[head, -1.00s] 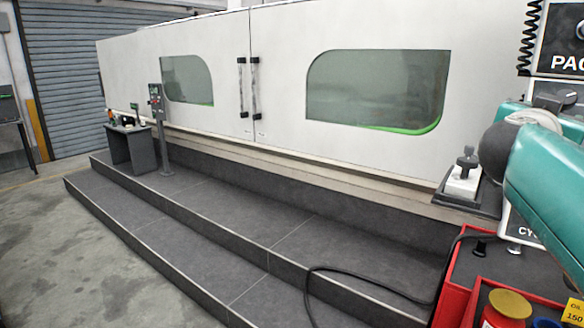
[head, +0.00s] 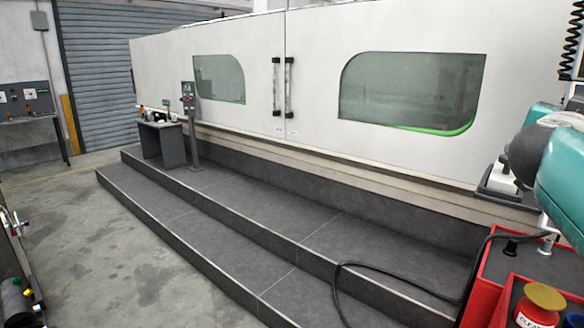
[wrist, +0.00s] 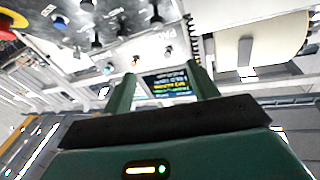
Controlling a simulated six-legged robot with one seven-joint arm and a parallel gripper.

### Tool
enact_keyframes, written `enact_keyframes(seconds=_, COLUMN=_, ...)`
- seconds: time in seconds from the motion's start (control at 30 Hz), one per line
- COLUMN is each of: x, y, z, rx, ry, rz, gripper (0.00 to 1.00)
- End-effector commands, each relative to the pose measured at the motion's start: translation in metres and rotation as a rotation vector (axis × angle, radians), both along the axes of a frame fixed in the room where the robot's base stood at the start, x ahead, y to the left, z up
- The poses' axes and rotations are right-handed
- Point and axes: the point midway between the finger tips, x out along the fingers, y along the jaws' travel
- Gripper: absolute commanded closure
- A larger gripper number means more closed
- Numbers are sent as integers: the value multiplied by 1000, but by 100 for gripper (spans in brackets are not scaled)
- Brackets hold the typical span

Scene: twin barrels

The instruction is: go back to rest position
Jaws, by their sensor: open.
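My gripper (wrist: 163,76) shows in the wrist view with its two green fingers apart and nothing between them. Behind the fingers is a panel (wrist: 135,45) with several knobs and switches, and a small lit screen (wrist: 168,84) with coloured text. I cannot tell how far the fingers are from the panel. In the head view only a teal and dark part of my arm shows at the right edge; my gripper is out of that view.
In the head view a large white machine (head: 215,60) stands behind dark steps (head: 235,215). A black cable (head: 385,268) crosses the steps.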

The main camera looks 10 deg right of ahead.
Motion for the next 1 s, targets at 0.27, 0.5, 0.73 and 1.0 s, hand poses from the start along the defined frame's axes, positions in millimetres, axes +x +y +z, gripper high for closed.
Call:
enact_keyframes(seconds=0.27, x=34, y=43, z=-6, rx=-38, ry=-11, rz=214, gripper=41)
enact_keyframes(seconds=0.5, x=68, y=112, z=-29, rx=-43, ry=18, rz=501, gripper=41)
enact_keyframes(seconds=0.73, x=86, y=222, z=-94, rx=38, ry=170, rz=878, gripper=41)
enact_keyframes(seconds=1.0, x=36, y=338, z=-232, rx=274, ry=597, rz=1179, gripper=41)
